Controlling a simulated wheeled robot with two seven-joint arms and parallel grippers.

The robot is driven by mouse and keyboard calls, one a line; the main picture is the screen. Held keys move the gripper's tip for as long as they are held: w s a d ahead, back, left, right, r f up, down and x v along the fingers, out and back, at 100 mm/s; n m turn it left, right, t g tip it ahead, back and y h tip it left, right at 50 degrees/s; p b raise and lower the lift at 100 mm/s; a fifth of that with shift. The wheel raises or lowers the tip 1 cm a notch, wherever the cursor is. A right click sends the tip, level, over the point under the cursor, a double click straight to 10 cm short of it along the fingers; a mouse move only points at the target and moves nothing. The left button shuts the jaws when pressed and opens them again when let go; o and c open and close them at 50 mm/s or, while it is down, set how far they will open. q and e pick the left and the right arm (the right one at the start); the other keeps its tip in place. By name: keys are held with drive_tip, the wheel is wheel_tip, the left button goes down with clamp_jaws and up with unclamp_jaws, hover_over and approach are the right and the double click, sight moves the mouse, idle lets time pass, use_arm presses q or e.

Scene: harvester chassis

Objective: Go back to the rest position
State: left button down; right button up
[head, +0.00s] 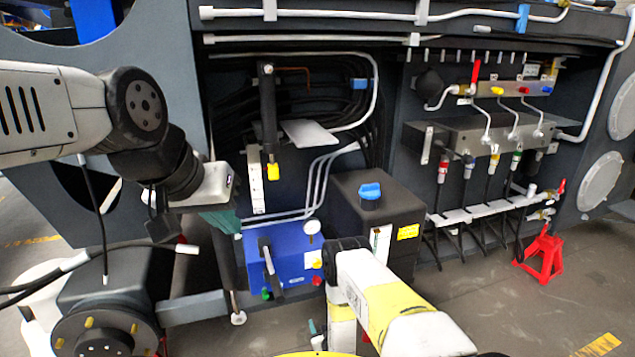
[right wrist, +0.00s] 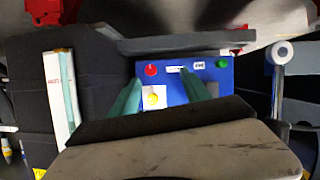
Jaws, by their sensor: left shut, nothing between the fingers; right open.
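My left gripper (head: 226,222) is at the end of the dark arm coming in from the left in the head view. Its teal fingers are shut and empty, beside the upper left of the blue box. My right arm, white and yellow, comes up from the bottom of the head view; its gripper is mostly hidden or cut off there. In the right wrist view, my right gripper (right wrist: 160,92) has its two teal fingers apart with nothing held. The blue box (head: 302,241) has a black lever and a gauge. It also shows behind the fingers in the right wrist view (right wrist: 170,68).
A black tank (head: 350,205) with a blue cap (head: 370,191) stands right of the blue box. A valve block with hoses (head: 480,135) fills the upper right. A red jack stand (head: 541,255) is on the floor at right. The floor at lower right is clear.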

drive_tip(key=w+d+r+m+g, duration=0.1)
drive_tip(key=w+r, duration=0.3)
drive_tip(key=r, duration=0.4)
drive_tip(key=w+d+r+h, duration=0.1)
drive_tip(key=w+r, duration=0.4)
drive_tip(key=r, duration=0.2)
drive_tip(key=w+d+r+m+g, duration=0.1)
drive_tip(key=w+r, duration=0.3)
drive_tip(key=r, duration=0.4)
drive_tip(key=s+d+r+m+g, duration=0.1)
drive_tip(key=s+d+r, duration=0.1)
drive_tip(key=r, duration=0.8)
drive_tip(key=s+d+r, duration=0.1)
drive_tip(key=s+r, duration=0.1)
drive_tip(key=r, duration=0.9)
drive_tip(key=s+d+r+g, duration=0.1)
drive_tip(key=s+d+r, duration=0.2)
drive_tip(key=s+r, duration=0.6)
drive_tip(key=s+d+r+g, duration=0.1)
drive_tip(key=s+r, duration=0.2)
drive_tip(key=s, duration=0.6)
drive_tip(key=s+d+r+g, duration=0.1)
drive_tip(key=s+r, duration=0.2)
drive_tip(key=s, duration=0.7)
drive_tip(key=s+d+r+g, duration=0.1)
drive_tip(key=s+r, duration=0.2)
drive_tip(key=s, duration=0.6)
drive_tip(key=shift+s+d+r+m, duration=0.25)
drive_tip(key=shift+d+m, duration=0.05)
drive_tip(key=shift+m, duration=0.1)
